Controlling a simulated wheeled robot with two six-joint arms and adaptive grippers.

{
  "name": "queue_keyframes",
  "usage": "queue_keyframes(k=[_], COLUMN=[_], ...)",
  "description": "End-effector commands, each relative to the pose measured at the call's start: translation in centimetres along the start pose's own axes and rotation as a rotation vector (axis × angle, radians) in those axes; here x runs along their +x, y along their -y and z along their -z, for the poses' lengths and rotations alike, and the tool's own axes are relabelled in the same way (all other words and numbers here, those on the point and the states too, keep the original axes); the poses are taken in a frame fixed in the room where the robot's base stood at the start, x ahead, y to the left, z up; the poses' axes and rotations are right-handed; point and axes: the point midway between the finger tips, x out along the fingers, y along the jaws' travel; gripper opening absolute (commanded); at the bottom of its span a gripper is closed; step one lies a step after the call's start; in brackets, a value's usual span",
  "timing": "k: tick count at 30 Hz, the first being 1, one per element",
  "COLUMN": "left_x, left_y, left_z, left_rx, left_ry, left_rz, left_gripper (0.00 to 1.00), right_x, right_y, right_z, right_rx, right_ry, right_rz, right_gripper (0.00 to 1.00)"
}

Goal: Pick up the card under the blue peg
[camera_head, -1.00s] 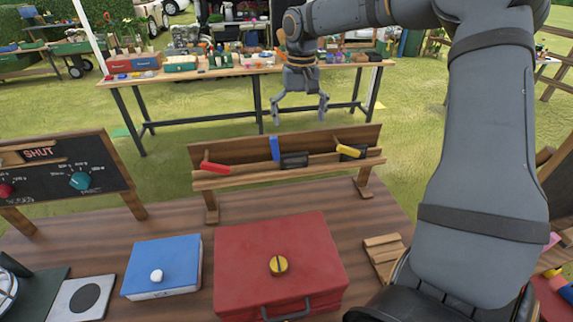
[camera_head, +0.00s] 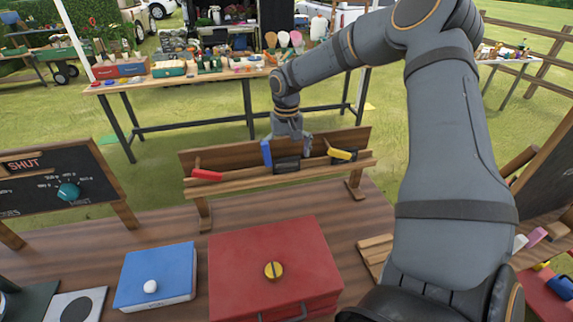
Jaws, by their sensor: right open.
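The blue peg (camera_head: 266,153) stands upright on the wooden rack (camera_head: 228,176) at the middle of the view. A dark card (camera_head: 287,165) sits on the rack just right of the blue peg, its upper part overlapped by my right gripper. My right gripper (camera_head: 290,146) is open and points down at the rack, close to the blue peg and the dark card. I cannot tell whether its fingers touch either. A red peg (camera_head: 207,175) lies at the rack's left, and a yellow peg (camera_head: 340,154) is tilted at its right. My left gripper is not in view.
A red case (camera_head: 235,262) with a yellow knob and a blue box (camera_head: 155,272) with a white knob stand in front of the rack. A dark board marked SHUT (camera_head: 45,185) is at left. My right arm covers much of the right side.

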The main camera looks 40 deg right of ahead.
Motion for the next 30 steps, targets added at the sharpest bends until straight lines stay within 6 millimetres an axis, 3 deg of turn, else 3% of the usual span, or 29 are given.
queue_keyframes(k=[4, 11, 23, 30], left_x=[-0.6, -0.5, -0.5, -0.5], left_y=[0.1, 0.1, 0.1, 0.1], left_z=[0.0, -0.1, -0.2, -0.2], left_rx=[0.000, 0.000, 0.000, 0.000], left_ry=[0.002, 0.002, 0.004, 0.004], left_rz=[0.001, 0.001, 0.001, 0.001], left_gripper=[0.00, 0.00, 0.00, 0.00], right_x=[1.7, 2.1, 2.0, 2.0], right_y=[0.0, 0.0, 0.0, 0.0], right_z=[0.0, 0.0, 0.0, 0.0], right_rx=[0.001, 0.001, 0.001, 0.001], right_ry=[0.001, -0.001, -0.001, -0.002], right_rz=[-0.001, 0.000, 0.000, 0.000], right_gripper=[1.00, 1.00, 0.48, 0.47])
